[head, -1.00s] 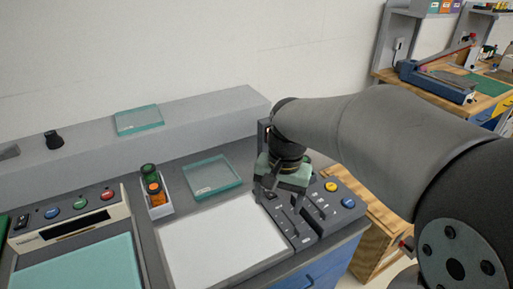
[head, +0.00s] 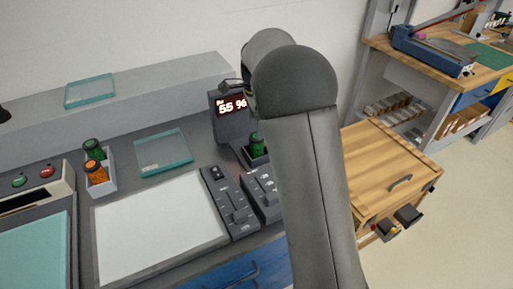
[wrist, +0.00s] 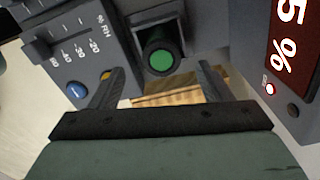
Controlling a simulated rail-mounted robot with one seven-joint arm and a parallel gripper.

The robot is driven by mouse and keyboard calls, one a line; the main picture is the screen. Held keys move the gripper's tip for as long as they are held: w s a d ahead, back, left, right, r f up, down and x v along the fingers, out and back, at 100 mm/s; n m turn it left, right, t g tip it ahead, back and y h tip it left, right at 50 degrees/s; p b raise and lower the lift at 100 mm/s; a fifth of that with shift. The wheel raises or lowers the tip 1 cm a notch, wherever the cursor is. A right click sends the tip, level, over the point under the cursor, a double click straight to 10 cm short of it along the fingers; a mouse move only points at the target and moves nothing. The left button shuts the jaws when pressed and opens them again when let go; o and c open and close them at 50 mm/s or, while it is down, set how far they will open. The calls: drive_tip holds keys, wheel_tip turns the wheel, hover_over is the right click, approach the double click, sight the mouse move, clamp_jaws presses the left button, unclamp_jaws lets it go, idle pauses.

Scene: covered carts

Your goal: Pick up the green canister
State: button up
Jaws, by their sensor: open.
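A green canister (head: 257,146) stands in a dark holder at the foot of the display unit, partly hidden by my arm in the head view. In the wrist view its round green end (wrist: 160,60) with a dark rim lies just beyond my gripper (wrist: 160,86), roughly centred between the two fingers. The fingers are apart with nothing between them. They do not appear to touch the canister. A second green canister (head: 93,149) stands in a small grey tray (head: 109,186) at the left, behind an orange canister (head: 97,172). My gripper is hidden in the head view.
The display unit (head: 229,128) reads 55 %. Slider panels (head: 228,204) stand in front of it. A white sheet (head: 155,232) and a glass plate (head: 163,150) lie to the left. A wooden cart (head: 385,165) stands at the right.

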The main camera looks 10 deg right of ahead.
sight(256, 141)
wheel_tip(256, 141, down, 8)
drive_tip(key=shift+d+f+p, duration=0.1)
drive_tip(key=shift+p, duration=0.2)
drive_tip(key=shift+w, duration=0.1)
drive_tip(key=c, duration=1.1)
